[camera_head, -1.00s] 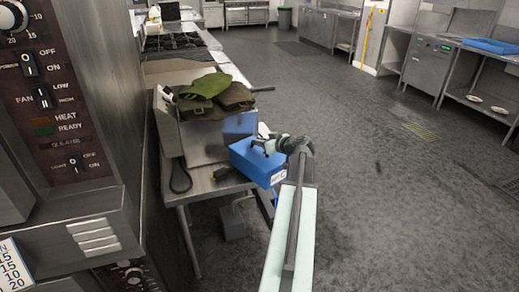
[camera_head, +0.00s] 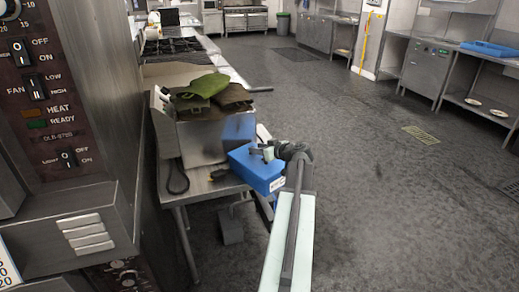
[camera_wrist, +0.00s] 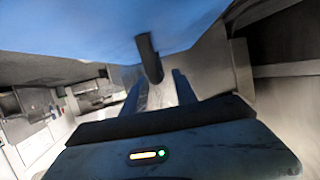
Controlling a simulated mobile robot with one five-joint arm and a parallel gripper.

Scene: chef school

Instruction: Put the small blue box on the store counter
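The small blue box (camera_head: 258,171) sits on the steel table (camera_head: 207,187) at its right end, against the steel machine with cloths on it. It bears a white label low on its right side. My gripper (camera_head: 262,151) is at the top right of the box and overlaps its upper edge in the head view. In the wrist view the blue box (camera_wrist: 75,40) fills the upper part, very close to my gripper (camera_wrist: 158,75). A dark finger shows against the blue. The frames do not show clearly whether the fingers close on the box.
A steel machine (camera_head: 203,145) with green and brown cloths (camera_head: 212,90) stands behind the box. A tall oven (camera_head: 75,150) is close on the left. The floor (camera_head: 365,190) to the right is clear.

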